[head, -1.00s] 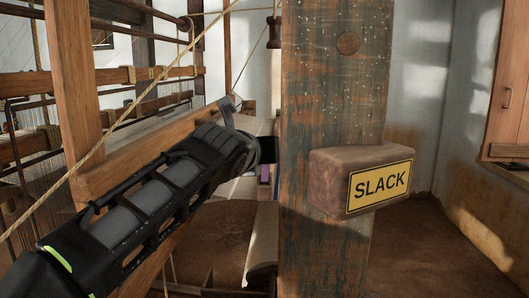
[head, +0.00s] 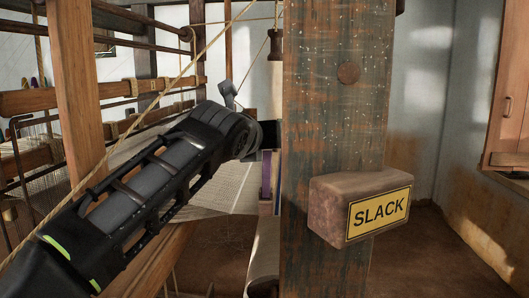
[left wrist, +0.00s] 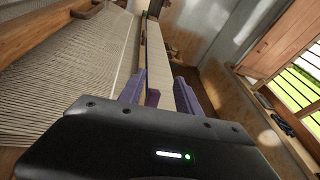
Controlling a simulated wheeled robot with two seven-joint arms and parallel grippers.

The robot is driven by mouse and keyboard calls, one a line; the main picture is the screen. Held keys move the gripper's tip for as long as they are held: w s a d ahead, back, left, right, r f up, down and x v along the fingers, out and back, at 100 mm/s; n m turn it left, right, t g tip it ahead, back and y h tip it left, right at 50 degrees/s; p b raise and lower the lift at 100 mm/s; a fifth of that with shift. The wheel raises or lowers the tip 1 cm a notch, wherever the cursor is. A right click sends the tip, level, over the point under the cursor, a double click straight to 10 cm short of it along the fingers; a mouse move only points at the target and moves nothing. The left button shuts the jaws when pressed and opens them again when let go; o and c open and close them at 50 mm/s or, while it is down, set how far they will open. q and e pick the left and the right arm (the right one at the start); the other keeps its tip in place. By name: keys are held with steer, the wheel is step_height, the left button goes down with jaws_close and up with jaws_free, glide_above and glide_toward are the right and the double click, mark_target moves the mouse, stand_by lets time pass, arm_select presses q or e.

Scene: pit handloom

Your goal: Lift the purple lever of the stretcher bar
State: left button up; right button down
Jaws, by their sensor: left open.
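My left gripper (left wrist: 160,84) is open in the left wrist view, its two purplish fingers apart. Between them, a pale narrow bar (left wrist: 158,62), which looks like the stretcher bar, runs away along the cloth edge. A small purple piece (left wrist: 152,97) shows at its near end, between the fingers; it may be the lever. I cannot tell whether the fingers touch it. In the head view a thin purple upright strip (head: 265,180) shows beside the post, below my left wrist. The left fingers are hidden behind the post there. My right gripper is not in view.
A thick worn wooden post (head: 335,110) stands in front, with a block bearing a yellow SLACK sign (head: 379,212). Woven cloth (head: 215,185) and warp threads (left wrist: 70,75) lie to the left. A slanting rope (head: 150,122) crosses in front of the loom. Floor at right is open.

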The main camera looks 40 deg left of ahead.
mark_target(265, 167)
arm_select(q)
step_height(265, 167, up, 4)
steer(key=shift+r+p, duration=0.1)
steer(key=shift+p, duration=0.4)
